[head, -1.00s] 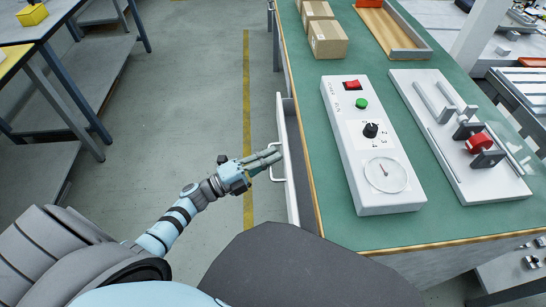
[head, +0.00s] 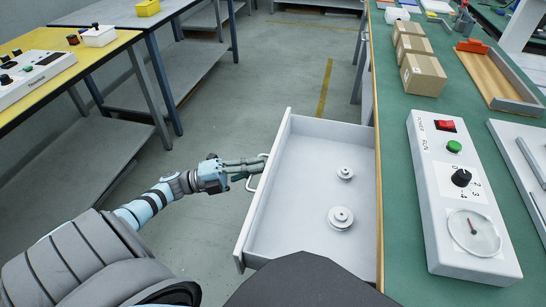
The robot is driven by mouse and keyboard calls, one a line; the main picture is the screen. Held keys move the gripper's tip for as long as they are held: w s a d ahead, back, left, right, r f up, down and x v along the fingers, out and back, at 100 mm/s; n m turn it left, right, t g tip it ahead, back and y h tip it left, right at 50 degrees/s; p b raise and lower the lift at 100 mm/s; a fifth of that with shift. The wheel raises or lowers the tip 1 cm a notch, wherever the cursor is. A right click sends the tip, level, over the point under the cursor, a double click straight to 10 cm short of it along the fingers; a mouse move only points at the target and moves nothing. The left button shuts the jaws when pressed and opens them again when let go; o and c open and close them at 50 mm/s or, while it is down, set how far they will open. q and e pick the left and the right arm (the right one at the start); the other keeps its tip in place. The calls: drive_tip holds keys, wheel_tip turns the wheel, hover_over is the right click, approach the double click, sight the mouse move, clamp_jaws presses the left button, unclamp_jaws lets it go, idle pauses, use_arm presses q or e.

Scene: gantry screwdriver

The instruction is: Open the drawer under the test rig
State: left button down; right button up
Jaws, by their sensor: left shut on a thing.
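The drawer (head: 296,241) stands pulled well out to the left from under the green-topped bench. Two round metal parts, a smaller one (head: 345,174) and a larger one (head: 341,218), lie on its floor. The drawer's handle (head: 256,174) is a pale bar on its front panel. My left gripper (head: 253,169) is at the handle, shut on it. The test rig (head: 459,190) is a long white box on the bench above, with a red switch, green button, black knob and dial. My right gripper is not in view.
The green bench top (head: 400,146) also holds cardboard boxes (head: 423,74), a wooden tray (head: 491,79) and a white plate at the right edge. A yellow-topped table (head: 75,60) stands at the left. Grey floor (head: 240,110) lies clear between table and drawer.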

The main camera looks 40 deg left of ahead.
use_arm(q)
drive_tip(key=shift+s+a, duration=0.3)
drive_tip(key=shift+a, duration=0.3)
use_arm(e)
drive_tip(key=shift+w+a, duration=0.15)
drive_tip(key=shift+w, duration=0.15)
use_arm(q)
drive_tip(key=c, duration=2)
unclamp_jaws()
drive_tip(key=v, duration=1.2)
